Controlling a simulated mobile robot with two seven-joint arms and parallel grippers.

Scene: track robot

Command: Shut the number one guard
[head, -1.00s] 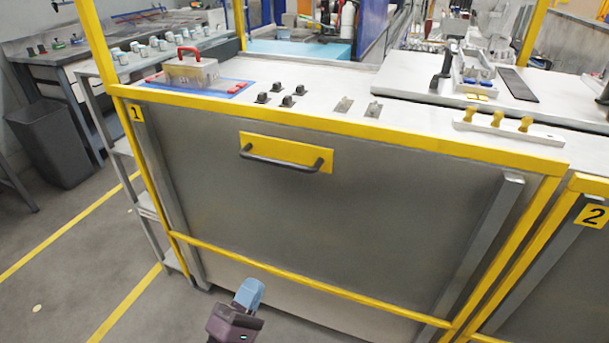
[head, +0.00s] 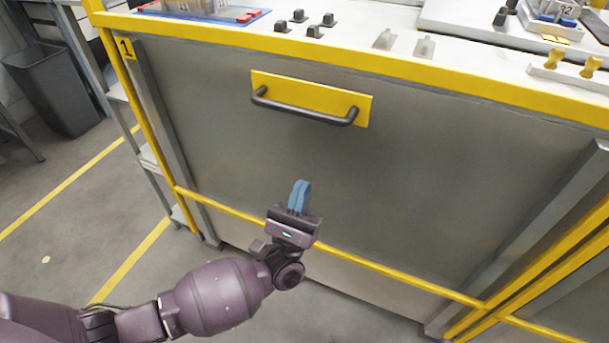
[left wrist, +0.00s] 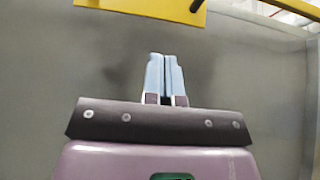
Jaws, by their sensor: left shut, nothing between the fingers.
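The number one guard (head: 230,160) is a large grey panel in a yellow frame, with a yellow number 1 plate (head: 125,48) at its upper left. It has a dark bar handle (head: 305,112) on a yellow plate (head: 340,97) near its top. My left gripper (head: 300,195) is in front of the panel, below the handle, fingers pointing up. Its blue fingers are shut and empty. In the left wrist view the fingertips (left wrist: 164,60) are together, and the yellow plate (left wrist: 140,7) shows beyond them at the top. My right gripper is out of view.
Above the guard is a white worktop (head: 355,30) with dark knobs (head: 297,22) and yellow pegs (head: 572,60). A yellow rail (head: 390,268) crosses low on the frame. A grey bin (head: 55,88) stands at left. Floor space at lower left is open.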

